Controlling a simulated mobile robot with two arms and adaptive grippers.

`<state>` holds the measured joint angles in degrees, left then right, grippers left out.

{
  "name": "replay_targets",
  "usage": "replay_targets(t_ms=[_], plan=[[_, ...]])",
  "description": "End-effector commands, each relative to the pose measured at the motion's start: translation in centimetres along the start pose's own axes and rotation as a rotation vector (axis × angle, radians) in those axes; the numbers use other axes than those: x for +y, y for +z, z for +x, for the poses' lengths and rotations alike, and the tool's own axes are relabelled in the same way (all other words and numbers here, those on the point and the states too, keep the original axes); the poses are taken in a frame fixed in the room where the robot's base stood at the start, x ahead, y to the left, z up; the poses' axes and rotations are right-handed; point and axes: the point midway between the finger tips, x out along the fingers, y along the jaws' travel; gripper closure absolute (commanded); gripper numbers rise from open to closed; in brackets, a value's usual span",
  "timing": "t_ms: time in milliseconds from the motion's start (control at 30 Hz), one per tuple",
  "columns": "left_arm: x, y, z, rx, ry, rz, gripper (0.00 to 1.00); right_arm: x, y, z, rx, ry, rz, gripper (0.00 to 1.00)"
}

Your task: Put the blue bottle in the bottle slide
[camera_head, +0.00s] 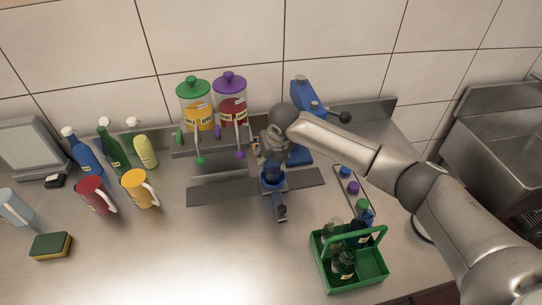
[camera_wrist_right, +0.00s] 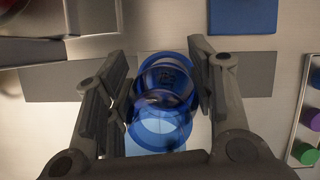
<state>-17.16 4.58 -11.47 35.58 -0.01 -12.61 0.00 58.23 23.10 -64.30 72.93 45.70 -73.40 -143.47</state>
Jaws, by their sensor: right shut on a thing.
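My right gripper (camera_head: 274,192) is over the dark grey mat in the middle of the counter. It is shut on a blue bottle, mostly hidden by the gripper in the head view. In the right wrist view the blue see-through bottle (camera_wrist_right: 162,112) sits between the two fingers (camera_wrist_right: 160,100), seen from above with its round rim showing. I cannot tell whether its base touches the mat. Another blue bottle (camera_head: 82,152), with a white cap, stands at the left. No part is clearly marked as the bottle slide. My left gripper is not in view.
A narrow tray (camera_head: 341,176) with blue, purple and green caps lies right of the gripper. A green carrier (camera_head: 365,277) with bottles stands in front of it. Two dispensers (camera_head: 230,98) and a blue press (camera_head: 304,95) stand behind.

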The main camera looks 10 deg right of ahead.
Motion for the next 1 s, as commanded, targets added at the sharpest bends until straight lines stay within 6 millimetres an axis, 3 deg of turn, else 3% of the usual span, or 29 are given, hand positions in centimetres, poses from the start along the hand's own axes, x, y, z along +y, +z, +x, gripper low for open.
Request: replay_targets(t_ms=[533, 567, 700, 1000], plan=[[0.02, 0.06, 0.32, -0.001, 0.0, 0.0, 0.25, 0.01, -0.32, 0.79, 0.0, 0.0, 0.0, 0.82], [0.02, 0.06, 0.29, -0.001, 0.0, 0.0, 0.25, 0.02, -0.29, 0.73, -0.001, 0.0, 0.0, 0.46], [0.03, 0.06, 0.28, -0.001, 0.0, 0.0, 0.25, 0.02, -0.29, 0.73, 0.0, 0.0, 0.0, 0.28], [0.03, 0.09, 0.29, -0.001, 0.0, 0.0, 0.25, 0.0, -0.36, 0.77, 0.001, 0.0, 0.0, 0.25]])
